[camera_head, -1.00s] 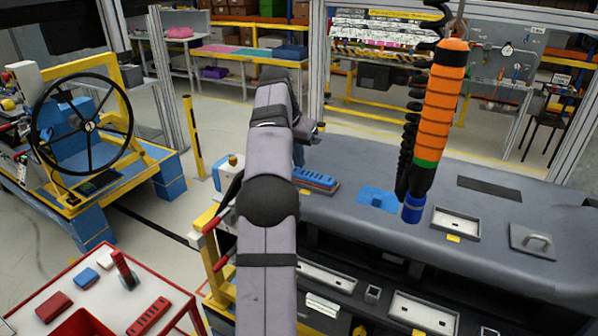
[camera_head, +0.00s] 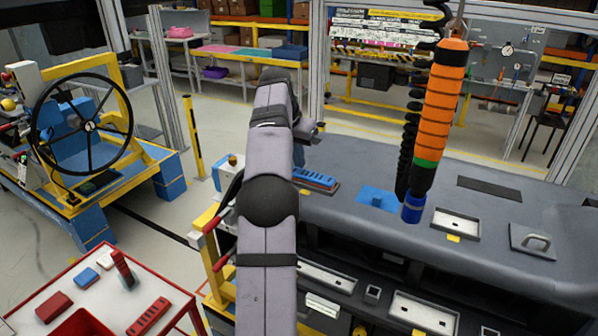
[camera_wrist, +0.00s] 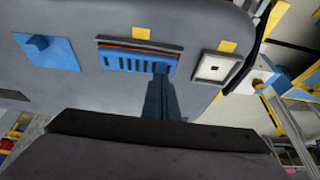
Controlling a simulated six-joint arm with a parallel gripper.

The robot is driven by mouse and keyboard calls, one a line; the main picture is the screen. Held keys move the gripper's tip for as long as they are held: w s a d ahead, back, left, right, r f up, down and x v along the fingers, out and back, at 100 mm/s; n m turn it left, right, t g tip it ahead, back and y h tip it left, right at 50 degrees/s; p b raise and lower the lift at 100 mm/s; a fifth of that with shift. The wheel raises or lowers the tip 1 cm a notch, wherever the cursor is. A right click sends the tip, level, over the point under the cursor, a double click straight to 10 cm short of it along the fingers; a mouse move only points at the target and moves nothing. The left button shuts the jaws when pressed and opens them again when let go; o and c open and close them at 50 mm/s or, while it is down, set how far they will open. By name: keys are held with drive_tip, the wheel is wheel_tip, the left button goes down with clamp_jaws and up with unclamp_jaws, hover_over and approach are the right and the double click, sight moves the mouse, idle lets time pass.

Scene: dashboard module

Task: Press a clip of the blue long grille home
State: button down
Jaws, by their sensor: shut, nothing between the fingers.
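The blue long grille (camera_head: 316,178) lies at the left end of the grey dashboard (camera_head: 420,188), partly hidden by my arm. In the wrist view the blue long grille (camera_wrist: 125,63) shows its row of dark slots, with a thin orange-red strip along its upper edge. My gripper (camera_wrist: 160,70) is shut and empty, with its fingertips over the right end of the grille. I cannot tell whether the tips touch it. In the head view my gripper is mostly hidden behind my arm.
A blue square piece with a raised knob (camera_wrist: 40,47) and a white framed recess (camera_wrist: 217,68) flank the grille. An orange hanging tool (camera_head: 436,115) hangs over the dashboard. A red-edged cart (camera_head: 85,290) with several small parts stands at the lower left.

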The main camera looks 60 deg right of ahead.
drive_tip(key=shift+f+b, duration=0.6)
drive_tip(key=shift+f, duration=0.3)
idle(0.8)
wheel_tip(320, 180, up, 8)
drive_tip(key=p, duration=0.9)
drive_tip(key=shift+r, duration=0.15)
idle(0.9)
